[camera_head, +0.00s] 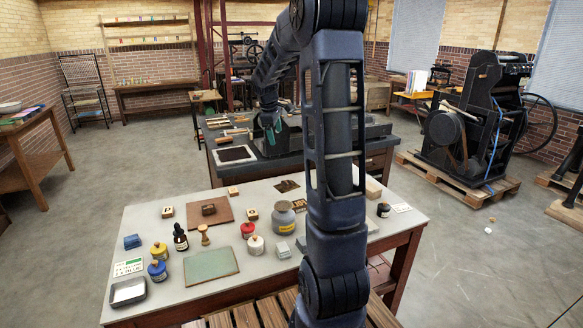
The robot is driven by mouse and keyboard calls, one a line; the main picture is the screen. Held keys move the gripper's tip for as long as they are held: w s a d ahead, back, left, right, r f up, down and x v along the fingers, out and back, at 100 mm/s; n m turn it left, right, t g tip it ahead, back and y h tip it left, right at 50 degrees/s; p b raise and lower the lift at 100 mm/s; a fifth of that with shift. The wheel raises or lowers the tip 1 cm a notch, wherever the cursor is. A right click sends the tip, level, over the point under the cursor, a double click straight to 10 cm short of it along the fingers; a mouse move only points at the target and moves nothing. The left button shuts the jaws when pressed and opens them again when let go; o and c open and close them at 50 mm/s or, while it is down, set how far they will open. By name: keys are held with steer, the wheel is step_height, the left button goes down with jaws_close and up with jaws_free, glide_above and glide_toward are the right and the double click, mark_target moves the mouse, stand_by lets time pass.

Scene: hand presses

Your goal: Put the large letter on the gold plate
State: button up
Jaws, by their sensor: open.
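Several small wooden letter blocks stand on the light-topped table: one at the left (167,211), one at the back (233,191), one near the middle (252,214). A larger, darker block (209,209) sits on a brown plate (222,217). I cannot tell for sure which is the large letter. A dark, gold-toned plate (286,185) lies at the table's back edge; it may be the gold plate. A yellowish piece with dark lettering (298,203) is partly hidden by my arm. My gripper (270,133) is open, small in view, over the dark table behind, away from the blocks.
A black press (470,125) stands on a pallet at right. My arm hides the table's right-middle.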

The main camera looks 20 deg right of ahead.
steer(key=s+a+r+m+t+y, duration=0.1)
steer(key=s+a+r+m, duration=0.15)
steer(key=s, duration=0.65)
steer(key=s+a+r+m, duration=0.2)
steer(key=s+r+m, duration=0.15)
steer(key=s, duration=0.65)
steer(key=s+a+f+m+t, duration=0.1)
steer(key=s+a+m, duration=0.1)
steer(key=s, duration=0.6)
steer(key=s+a+f+m+y, duration=0.1)
steer(key=s+f+m, duration=0.1)
steer(key=s, duration=0.7)
steer(key=shift+s+a+m+t+y, duration=0.15)
steer(key=shift+a+m+t+y, duration=0.15)
steer(key=shift+a+t, duration=0.1)
